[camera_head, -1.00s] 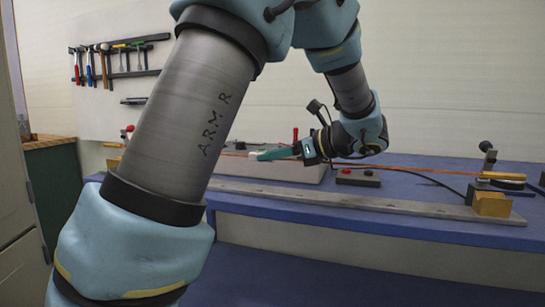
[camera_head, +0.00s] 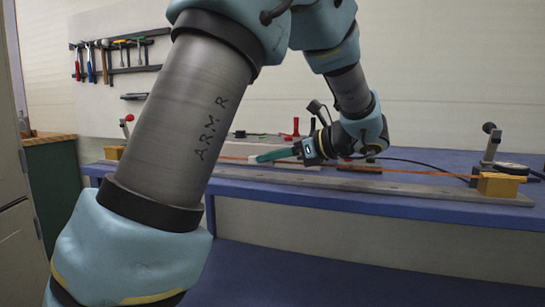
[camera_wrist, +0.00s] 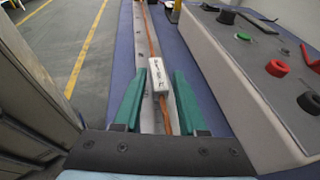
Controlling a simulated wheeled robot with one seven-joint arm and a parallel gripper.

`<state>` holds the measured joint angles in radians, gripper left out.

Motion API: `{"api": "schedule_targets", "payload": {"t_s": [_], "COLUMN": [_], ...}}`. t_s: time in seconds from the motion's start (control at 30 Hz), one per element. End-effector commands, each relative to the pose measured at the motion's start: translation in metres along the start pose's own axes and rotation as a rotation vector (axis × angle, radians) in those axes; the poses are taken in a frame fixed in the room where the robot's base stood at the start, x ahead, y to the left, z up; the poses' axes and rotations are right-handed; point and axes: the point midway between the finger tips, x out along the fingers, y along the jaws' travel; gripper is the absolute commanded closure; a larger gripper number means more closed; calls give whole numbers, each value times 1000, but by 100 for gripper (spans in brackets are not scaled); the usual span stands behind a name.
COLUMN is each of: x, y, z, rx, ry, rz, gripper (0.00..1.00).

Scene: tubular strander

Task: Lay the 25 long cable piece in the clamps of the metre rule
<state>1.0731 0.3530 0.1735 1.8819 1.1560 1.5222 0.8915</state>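The cable piece is a long copper-coloured strand (camera_head: 410,171) with a white tag (camera_wrist: 158,75) around it. My gripper (camera_head: 272,155) has green fingers, which also show in the wrist view (camera_wrist: 163,85), one on each side of the tag; it appears shut on the tagged cable. The metre rule (camera_head: 390,187) is a long grey bar along the bench, and the cable stretches above it. A yellow clamp block (camera_head: 502,186) sits at its right end with a raised lever (camera_head: 490,145). The left clamp (camera_head: 114,153) has a raised red-knobbed lever (camera_head: 127,120). Contact between cable and blocks is unclear.
A pale console with buttons and a red knob (camera_wrist: 276,68) stands right of the rule in the wrist view. A dark round object (camera_head: 511,168) lies behind the right clamp. A black lead crosses the blue bench (camera_head: 430,157). Tools (camera_head: 105,60) hang on the wall.

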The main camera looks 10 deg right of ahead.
Motion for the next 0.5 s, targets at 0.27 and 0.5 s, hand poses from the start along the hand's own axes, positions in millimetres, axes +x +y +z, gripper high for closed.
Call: {"api": "schedule_targets", "payload": {"t_s": [0.27,0.5], "x": [0,-3], "y": [0,0], "z": [0,-1], "rx": [0,1], "ry": [0,1], "rz": [0,-1], "gripper": [34,34]}}
